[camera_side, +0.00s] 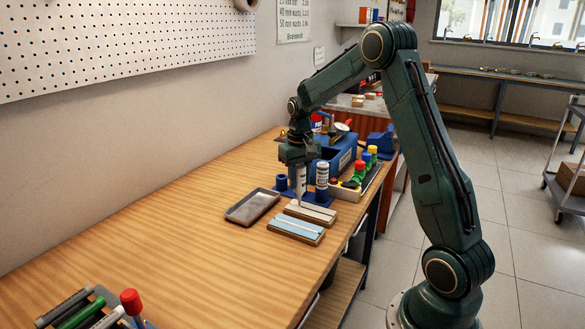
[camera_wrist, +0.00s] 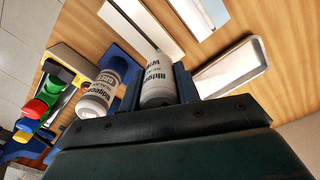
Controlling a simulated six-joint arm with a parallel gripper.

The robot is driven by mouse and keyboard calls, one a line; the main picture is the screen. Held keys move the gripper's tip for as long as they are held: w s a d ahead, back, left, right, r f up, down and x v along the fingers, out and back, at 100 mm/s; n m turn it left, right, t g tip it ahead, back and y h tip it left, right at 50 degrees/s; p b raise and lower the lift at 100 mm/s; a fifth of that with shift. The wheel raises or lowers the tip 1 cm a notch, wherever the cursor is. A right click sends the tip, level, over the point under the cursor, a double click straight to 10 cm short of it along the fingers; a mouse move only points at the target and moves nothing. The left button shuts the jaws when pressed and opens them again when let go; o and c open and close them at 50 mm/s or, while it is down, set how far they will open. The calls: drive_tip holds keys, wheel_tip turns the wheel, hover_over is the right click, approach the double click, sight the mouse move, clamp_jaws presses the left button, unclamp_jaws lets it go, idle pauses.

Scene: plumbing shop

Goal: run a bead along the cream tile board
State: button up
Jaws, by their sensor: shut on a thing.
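My gripper (camera_side: 299,163) is shut on a white sealant tube (camera_side: 300,180) and holds it upright, nozzle down. The tube also shows between the fingers in the wrist view (camera_wrist: 158,82), its label partly covered. The cream tile board (camera_side: 318,212) lies flat on the bench below it and shows at the top of the wrist view (camera_wrist: 148,28). The nozzle tip is at the cream board's left end in the side view; I cannot tell whether it touches. No bead can be made out on the board.
A blue tile board (camera_side: 296,229) lies just in front of the cream one. A grey tray (camera_side: 252,206) is to the left. A second labelled tube (camera_side: 322,175) stands in a blue holder (camera_side: 318,196) close by. Red, green and yellow-topped items (camera_side: 359,166) stand to the right.

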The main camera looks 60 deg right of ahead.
drive_tip(key=shift+s, duration=0.4)
drive_tip(key=shift+o, duration=1.2)
drive_tip(key=shift+c, duration=1.2)
drive_tip(key=shift+s, duration=0.1)
drive_tip(key=shift+s, duration=0.85)
